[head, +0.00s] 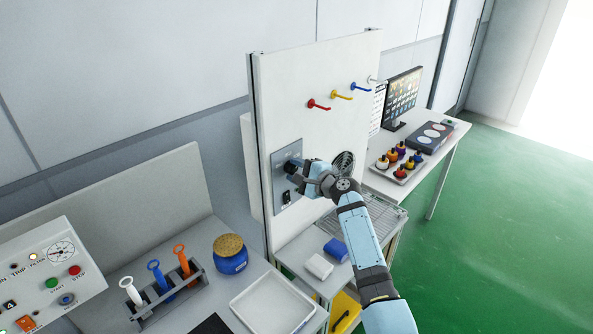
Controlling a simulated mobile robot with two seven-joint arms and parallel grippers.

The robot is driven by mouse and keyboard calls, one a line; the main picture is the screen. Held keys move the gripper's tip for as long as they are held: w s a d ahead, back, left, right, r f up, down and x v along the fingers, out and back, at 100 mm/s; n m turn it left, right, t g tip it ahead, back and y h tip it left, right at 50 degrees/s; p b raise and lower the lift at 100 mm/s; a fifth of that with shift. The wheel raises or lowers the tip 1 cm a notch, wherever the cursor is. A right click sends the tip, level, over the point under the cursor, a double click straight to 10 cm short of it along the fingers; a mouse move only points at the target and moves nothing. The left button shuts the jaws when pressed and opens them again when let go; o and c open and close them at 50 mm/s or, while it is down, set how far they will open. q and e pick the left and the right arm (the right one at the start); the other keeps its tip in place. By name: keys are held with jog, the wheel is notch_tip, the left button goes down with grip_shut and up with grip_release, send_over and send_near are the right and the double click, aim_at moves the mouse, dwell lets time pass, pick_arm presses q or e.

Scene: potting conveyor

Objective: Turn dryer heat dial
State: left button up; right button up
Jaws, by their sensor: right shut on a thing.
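The dryer heat dial (291,166) is a dark knob on a grey plate (279,150) on the tall white panel (300,80). My right gripper (298,171) is at the plate and shut on the dial. The hand covers part of the dial, so its pointer and any marks cannot be read. A small dark switch (286,197) sits lower on the same plate. My left gripper is not in view.
A round vent (343,163) is right of the hand. Red (318,105), yellow (341,95) and blue (361,87) hooks stick out above. Below are a wire rack (375,219), a white roll (319,266) and a blue roll (336,249). A blue jar (231,259) stands left.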

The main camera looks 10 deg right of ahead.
dwell(0.3)
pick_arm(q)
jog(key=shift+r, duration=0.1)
pick_arm(e)
jog(key=o, duration=0.9)
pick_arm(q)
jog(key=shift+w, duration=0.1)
pick_arm(e)
jog(key=shift+s+d, duration=0.1)
jog(key=shift+s, duration=0.05)
pick_arm(q)
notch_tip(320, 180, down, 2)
jog(key=b, duration=0.2)
jog(key=shift+b, duration=0.3)
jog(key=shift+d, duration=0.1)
pick_arm(e)
jog(key=v, duration=1.3)
jog(key=shift+s+d, duration=0.1)
jog(key=shift+s, duration=0.1)
